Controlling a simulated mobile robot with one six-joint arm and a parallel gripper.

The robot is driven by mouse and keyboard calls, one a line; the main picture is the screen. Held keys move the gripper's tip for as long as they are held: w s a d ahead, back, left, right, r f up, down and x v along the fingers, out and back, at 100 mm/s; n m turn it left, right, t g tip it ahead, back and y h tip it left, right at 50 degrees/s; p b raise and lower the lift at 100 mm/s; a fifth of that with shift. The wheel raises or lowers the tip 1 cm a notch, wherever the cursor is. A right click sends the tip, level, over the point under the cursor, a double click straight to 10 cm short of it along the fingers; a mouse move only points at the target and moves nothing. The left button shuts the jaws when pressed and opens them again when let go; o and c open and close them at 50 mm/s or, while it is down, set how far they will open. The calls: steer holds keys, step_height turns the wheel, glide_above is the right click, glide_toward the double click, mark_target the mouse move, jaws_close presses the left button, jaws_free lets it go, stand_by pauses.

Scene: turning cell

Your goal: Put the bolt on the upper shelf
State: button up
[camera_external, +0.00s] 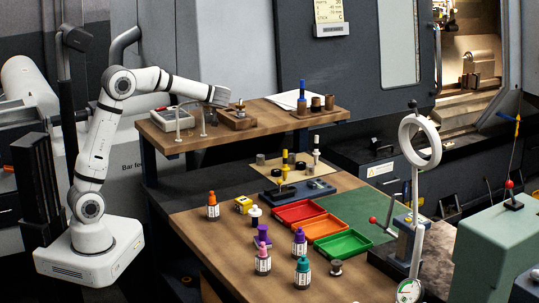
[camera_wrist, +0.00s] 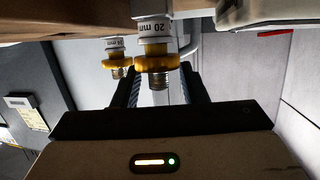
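My gripper (camera_external: 222,97) is over the upper shelf (camera_external: 270,115), close to a wooden block (camera_external: 236,120) with a small silvery upright piece (camera_external: 240,105). I cannot tell whether this piece is the bolt; no bolt is clearly recognisable. In the wrist view, the dark fingers of my gripper (camera_wrist: 163,92) stand apart, with no clear grip on anything. A yellow-collared threaded piece marked 20 mm (camera_wrist: 157,63) shows between and beyond them. A similar piece (camera_wrist: 117,62) shows to its left.
A grey instrument (camera_external: 171,118) stands left on the shelf; paper (camera_external: 290,99) and a holder with dark cylinders (camera_external: 315,108) are right. Below, the bench carries red (camera_external: 299,213), orange (camera_external: 326,228) and green (camera_external: 343,244) trays and several bottles. A ring-topped stand (camera_external: 420,190) is right.

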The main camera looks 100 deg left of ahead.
steer(key=shift+r, duration=0.1)
steer(key=shift+w+d+r, duration=0.1)
steer(key=shift+d, duration=0.05)
steer(key=b+v, duration=0.1)
steer(key=v, duration=0.1)
steer(key=shift+w+d, duration=0.2)
steer(key=shift+w, duration=0.05)
step_height(320, 180, up, 7)
steer(key=shift+r, duration=0.15)
steer(key=shift+d, duration=0.1)
